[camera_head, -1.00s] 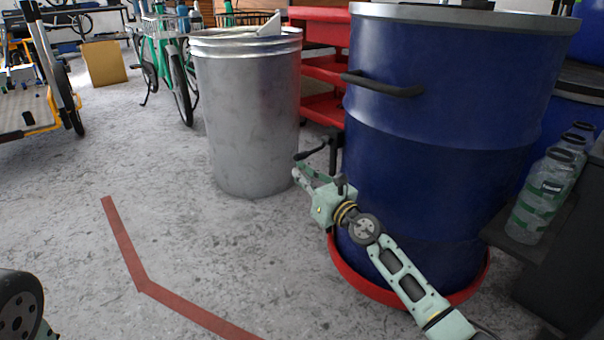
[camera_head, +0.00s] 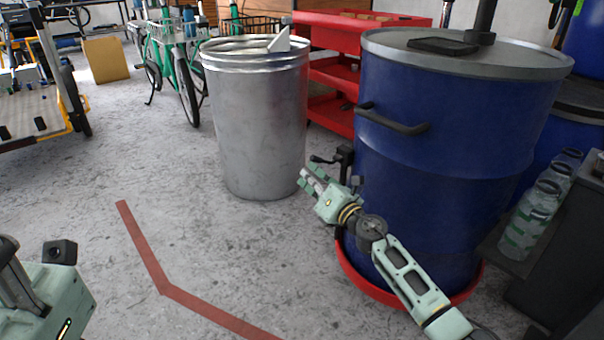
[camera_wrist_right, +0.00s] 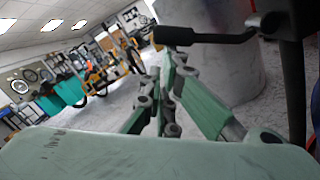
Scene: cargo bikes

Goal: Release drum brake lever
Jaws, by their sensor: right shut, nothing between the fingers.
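A blue drum (camera_head: 440,160) with a grey lid and a black side handle stands upright on a red round base (camera_head: 365,287). A black brake lever (camera_head: 328,160) sticks out to the left, low beside the drum. In the right wrist view the lever (camera_wrist_right: 205,37) crosses the top, its knob toward the left. My right gripper (camera_head: 310,178) is just below and left of the lever in the head view. Its fingers also show in the right wrist view (camera_wrist_right: 168,88), shut and empty, below the lever. Contact with the lever cannot be told. My left gripper cannot be made out.
A metal bin (camera_head: 258,125) stands left of the drum, behind my right gripper. A red shelf cart (camera_head: 335,35) is behind them. Bottles (camera_head: 530,220) stand at the right. Open floor with a red line (camera_head: 145,245) lies at left front.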

